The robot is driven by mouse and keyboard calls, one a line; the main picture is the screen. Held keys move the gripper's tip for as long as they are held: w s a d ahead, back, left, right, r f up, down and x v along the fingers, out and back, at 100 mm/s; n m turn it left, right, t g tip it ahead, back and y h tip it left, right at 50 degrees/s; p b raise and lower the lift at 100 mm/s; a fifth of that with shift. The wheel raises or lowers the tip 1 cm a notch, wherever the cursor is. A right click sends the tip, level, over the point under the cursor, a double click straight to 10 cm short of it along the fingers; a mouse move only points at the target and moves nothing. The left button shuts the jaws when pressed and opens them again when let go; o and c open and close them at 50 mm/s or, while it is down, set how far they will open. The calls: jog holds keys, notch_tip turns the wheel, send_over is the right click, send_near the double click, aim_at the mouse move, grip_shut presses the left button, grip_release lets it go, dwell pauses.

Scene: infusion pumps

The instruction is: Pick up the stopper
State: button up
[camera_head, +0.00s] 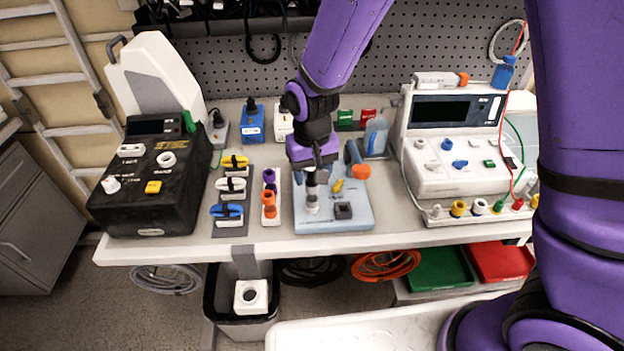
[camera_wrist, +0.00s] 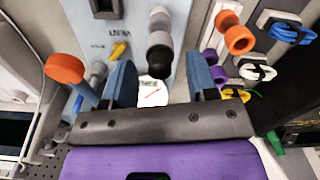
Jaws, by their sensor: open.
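My gripper (camera_wrist: 162,85) is open, with a blue finger on each side in the wrist view. In the head view, my gripper (camera_head: 314,178) is above the pale blue board (camera_head: 352,220). A stacked grey, dark and white round piece, which may be the stopper (camera_wrist: 159,45), stands on the board, just ahead of the gap between the fingers. It also shows in the head view (camera_head: 311,203), partly under my gripper. I cannot tell for certain that it is the stopper. Nothing is visibly held.
An orange knob on a blue stem (camera_head: 361,172) stands close to the right of my gripper. A strip with orange and purple pieces (camera_head: 269,200) and several cable clips (camera_head: 230,186) lie left of the board. A black pump (camera_head: 150,190) and a white pump (camera_head: 450,150) flank the space.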

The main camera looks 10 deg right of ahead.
jog(key=shift+f, duration=0.25)
grip_shut()
jog(key=shift+r, duration=0.15)
